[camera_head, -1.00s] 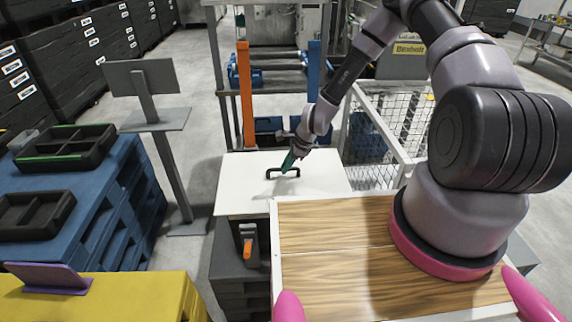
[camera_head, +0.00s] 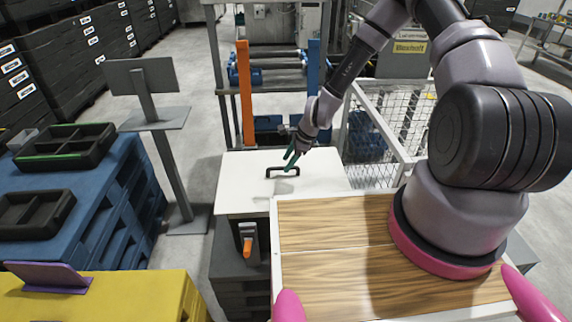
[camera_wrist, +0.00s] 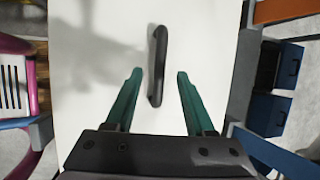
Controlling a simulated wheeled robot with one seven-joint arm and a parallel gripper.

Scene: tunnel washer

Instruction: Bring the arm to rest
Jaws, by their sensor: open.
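My gripper (camera_head: 291,158) is open, with two green fingers, above the white lid of a box in the head view. A black bar handle (camera_head: 283,171) is fixed on the white lid (camera_head: 240,195). In the wrist view my gripper (camera_wrist: 157,75) has its fingers apart, and the handle (camera_wrist: 158,65) lies in the gap between and beyond the fingertips. Nothing is held. The exact height of the fingers above the handle cannot be told.
An orange post (camera_head: 246,95) and a blue post (camera_head: 313,75) stand behind the box. A wire mesh fence (camera_head: 405,120) is to the right. A grey sign stand (camera_head: 160,120) and blue pallets (camera_head: 105,210) are to the left. A yellow table (camera_head: 110,300) is at front left.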

